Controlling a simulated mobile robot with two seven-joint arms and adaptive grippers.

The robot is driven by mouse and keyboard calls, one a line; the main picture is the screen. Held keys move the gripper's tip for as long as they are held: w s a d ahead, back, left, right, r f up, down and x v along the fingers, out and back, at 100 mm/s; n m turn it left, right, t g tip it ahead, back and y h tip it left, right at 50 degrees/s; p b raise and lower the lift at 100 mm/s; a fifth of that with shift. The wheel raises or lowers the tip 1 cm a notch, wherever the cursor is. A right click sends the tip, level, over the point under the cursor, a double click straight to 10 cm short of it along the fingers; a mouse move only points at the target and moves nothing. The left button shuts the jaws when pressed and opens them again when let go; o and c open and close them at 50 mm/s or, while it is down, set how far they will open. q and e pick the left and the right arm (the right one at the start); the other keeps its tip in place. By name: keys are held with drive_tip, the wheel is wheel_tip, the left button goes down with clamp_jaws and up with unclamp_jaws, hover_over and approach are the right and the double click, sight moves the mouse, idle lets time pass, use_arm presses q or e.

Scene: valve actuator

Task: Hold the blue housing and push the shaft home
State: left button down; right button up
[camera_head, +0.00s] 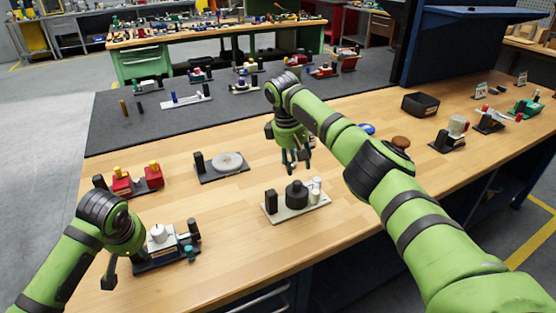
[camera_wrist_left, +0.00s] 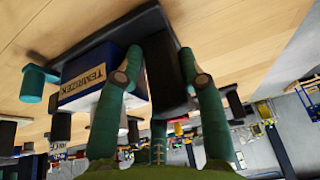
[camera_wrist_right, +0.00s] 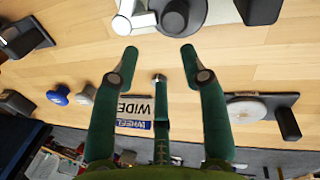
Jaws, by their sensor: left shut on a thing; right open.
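The blue housing (camera_wrist_left: 108,82) stands on a dark base at the lower left of the bench in the head view, with a pale cylinder (camera_head: 158,234) upright on top. A lettered label (camera_wrist_left: 85,88) is on its face. My left gripper (camera_head: 112,272) is beside the base's left end in the head view. In the left wrist view its fingers (camera_wrist_left: 160,66) are shut around a dark upright block (camera_wrist_left: 170,70) next to the housing. I cannot tell which part is the shaft. My right gripper (camera_head: 295,165) is open and empty above the bench, well right of the housing.
A pale base with a dark round part (camera_head: 297,196) stands just below my right gripper in the head view. A disc fixture (camera_head: 227,163) and a red fixture (camera_head: 137,180) stand farther back. A teal cylinder (camera_head: 189,253) is by the housing. Bare wood lies between the fixtures.

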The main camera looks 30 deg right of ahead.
drive_tip(key=shift+s+d+f, duration=0.1)
drive_tip(key=shift+d+f, duration=0.05)
drive_tip(key=shift+d, duration=0.35)
drive_tip(key=shift+s+d+f, duration=0.1)
drive_tip(key=shift+d, duration=0.4)
drive_tip(key=n+t+y, duration=0.1)
drive_tip(key=n+y, duration=0.6)
drive_tip(key=n, duration=0.4)
approach(192, 221)
drive_tip(key=x, duration=0.9)
drive_tip(key=shift+w+f, duration=0.1)
drive_tip(key=shift+f, duration=0.1)
drive_tip(key=shift+a, duration=0.1)
clamp_jaws()
